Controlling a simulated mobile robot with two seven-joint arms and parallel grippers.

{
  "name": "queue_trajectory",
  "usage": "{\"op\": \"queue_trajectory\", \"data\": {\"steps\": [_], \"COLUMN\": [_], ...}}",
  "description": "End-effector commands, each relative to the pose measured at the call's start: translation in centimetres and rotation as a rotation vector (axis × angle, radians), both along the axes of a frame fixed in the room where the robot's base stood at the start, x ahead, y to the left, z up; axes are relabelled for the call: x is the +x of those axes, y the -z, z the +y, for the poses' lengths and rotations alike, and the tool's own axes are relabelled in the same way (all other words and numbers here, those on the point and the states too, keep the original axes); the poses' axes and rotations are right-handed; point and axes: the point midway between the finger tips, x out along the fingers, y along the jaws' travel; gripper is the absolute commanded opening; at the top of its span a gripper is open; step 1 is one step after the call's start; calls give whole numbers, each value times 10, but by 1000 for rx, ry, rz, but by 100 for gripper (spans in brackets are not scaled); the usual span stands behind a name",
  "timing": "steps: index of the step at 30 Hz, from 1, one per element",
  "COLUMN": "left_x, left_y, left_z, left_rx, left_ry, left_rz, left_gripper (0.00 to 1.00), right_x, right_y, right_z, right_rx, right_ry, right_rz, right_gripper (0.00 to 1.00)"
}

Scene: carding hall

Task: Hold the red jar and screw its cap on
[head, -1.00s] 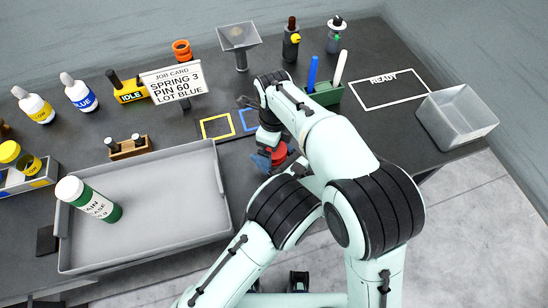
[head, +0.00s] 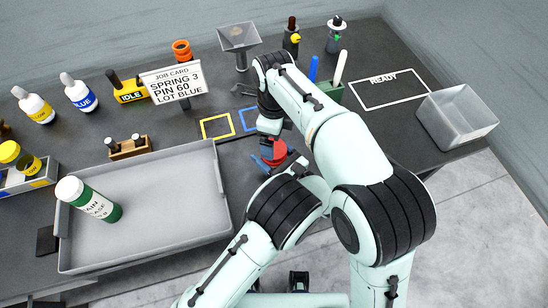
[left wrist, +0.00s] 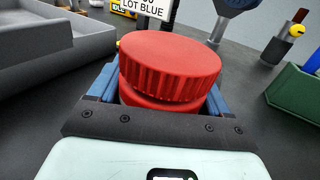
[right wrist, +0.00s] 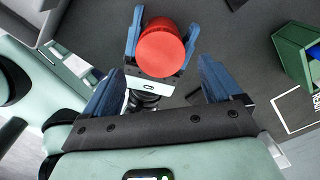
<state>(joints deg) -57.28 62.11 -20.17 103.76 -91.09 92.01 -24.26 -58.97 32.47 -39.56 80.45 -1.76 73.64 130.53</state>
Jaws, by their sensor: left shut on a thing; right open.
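The red jar (left wrist: 160,103) stands between the blue fingers of my left gripper (right wrist: 162,38), which is shut on it. The ribbed red cap (left wrist: 170,68) rests on top of the jar and looks slightly tilted in the left wrist view. I cannot tell how far it is threaded. The cap's round top also shows in the right wrist view (right wrist: 161,52) and in the head view (head: 285,152). My right gripper (right wrist: 163,72) is open, its fingers spread wide, above and apart from the cap. In the head view my right arm partly hides the jar.
A job card (head: 175,82) stands behind. A green pen holder (head: 328,92) and an empty metal bin (head: 455,117) are to the right. The white READY outline (head: 388,88) is clear.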

Motion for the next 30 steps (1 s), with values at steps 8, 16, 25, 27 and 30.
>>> {"op": "queue_trajectory", "data": {"steps": [8, 16, 25, 27, 30], "left_x": [0, 0, 0, 0, 0], "left_y": [-1, -1, -1, -1, -1], "left_z": [0, 0, 0, 0, 0], "left_rx": [0, 0, 0, 0, 0], "left_ry": [0, 0, 0, 0, 0], "left_rz": [-1, -1, -1, -1, -1], "left_gripper": [0, 0, 0, 0, 0], "right_x": [0, 0, 0, 0, 0], "right_y": [-8, -15, -24, -26, -29], "right_z": [0, 0, 0, 0, 0], "right_rx": [1, 1, 2, 2, 1], "right_ry": [-536, -1132, -1795, -1947, -2151], "right_rz": [-1, -1, -2, -2, -3], "right_gripper": [92, 92, 92, 92, 92]}}
